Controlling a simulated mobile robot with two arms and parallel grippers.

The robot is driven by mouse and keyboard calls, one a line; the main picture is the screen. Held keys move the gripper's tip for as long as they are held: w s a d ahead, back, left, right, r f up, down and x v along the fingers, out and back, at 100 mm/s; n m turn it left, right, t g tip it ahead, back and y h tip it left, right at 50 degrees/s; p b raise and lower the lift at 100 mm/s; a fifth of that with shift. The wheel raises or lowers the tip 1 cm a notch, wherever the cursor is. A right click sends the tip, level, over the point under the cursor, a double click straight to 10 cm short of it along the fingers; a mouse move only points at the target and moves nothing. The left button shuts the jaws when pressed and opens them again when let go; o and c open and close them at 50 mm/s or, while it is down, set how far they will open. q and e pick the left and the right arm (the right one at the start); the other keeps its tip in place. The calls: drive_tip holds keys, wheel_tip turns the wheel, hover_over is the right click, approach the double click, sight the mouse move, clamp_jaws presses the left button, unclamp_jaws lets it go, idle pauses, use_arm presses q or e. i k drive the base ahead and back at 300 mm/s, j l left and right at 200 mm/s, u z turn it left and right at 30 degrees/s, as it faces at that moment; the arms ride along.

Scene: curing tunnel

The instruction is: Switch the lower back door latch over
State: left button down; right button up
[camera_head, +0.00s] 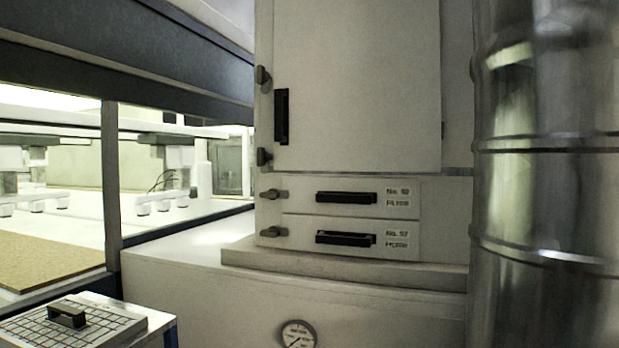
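A tall pale cabinet door (360,85) fills the upper middle of the view and looks shut. It has a black vertical handle (281,117) near its left edge. A dark grey upper latch (263,76) sits at that edge above the handle. A similar lower latch (264,157) sits at the door's bottom left corner, below the handle. Both look short and roughly upright; their exact turn is hard to tell. Neither of my grippers is in view, and nothing covers the latches.
Below the door are two filter drawers with black handles (346,198) and sideways-pointing grey latches (274,194). A shiny metal duct (545,170) stands close on the right. A gauge (298,335) and a gridded panel (75,326) with a black handle are low in front.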

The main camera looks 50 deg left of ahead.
sight(263, 157)
drive_tip(key=u, duration=1.8)
